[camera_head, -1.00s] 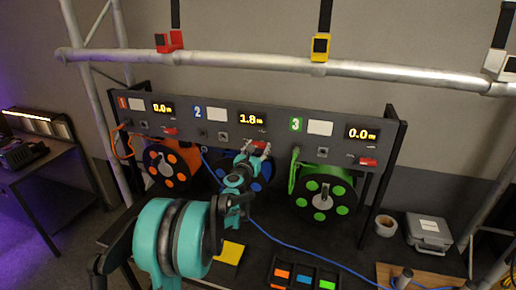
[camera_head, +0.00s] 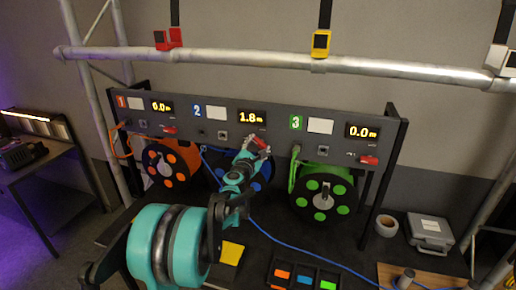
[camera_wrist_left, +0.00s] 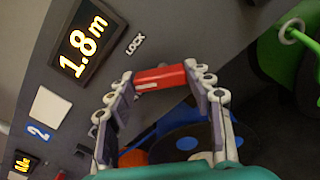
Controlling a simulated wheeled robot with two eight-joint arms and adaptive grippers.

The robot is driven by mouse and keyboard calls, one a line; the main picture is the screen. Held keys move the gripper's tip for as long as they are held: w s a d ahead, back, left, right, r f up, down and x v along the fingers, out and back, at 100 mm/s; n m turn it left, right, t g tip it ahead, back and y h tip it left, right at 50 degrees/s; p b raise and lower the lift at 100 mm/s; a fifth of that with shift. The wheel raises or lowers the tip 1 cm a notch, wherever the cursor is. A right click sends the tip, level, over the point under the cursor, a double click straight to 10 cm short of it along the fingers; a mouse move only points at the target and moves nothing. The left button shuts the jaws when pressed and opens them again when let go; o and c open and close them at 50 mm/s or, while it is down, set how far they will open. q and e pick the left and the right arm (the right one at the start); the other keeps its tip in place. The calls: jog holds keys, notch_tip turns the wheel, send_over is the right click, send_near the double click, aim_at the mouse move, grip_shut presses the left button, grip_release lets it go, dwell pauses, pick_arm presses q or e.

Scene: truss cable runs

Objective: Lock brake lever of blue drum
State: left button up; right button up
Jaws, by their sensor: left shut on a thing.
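The blue drum (camera_head: 264,178) sits under the panel section marked 2, partly hidden behind my left arm; it also shows in the left wrist view (camera_wrist_left: 185,144). Its red brake lever (camera_wrist_left: 160,77) is on the panel beside the word LOCK and the display reading 1.8 m. My left gripper (camera_head: 258,146) is at this lever. In the left wrist view its two fingers (camera_wrist_left: 163,88) are at either end of the red lever, shut on it. My right gripper is not in view.
The orange drum (camera_head: 170,162) and the green drum (camera_head: 323,197) stand on either side. Red levers (camera_head: 170,129) and (camera_head: 368,160) belong to sections 1 and 3. A blue cable (camera_head: 300,246) crosses the table. A pipe (camera_head: 270,61) runs above the panel.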

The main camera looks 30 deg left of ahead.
pick_arm(q)
jog(key=m+b, duration=0.1)
jog(key=m, duration=0.4)
jog(key=shift+d+m, duration=0.15)
jog(key=shift+m, duration=0.15)
jog(key=m, duration=0.5)
jog(key=shift+d, duration=0.1)
jog(key=shift+m, duration=0.3)
jog(key=o, duration=1.1)
jog(key=shift+o, duration=0.2)
jog(key=v, duration=1.2)
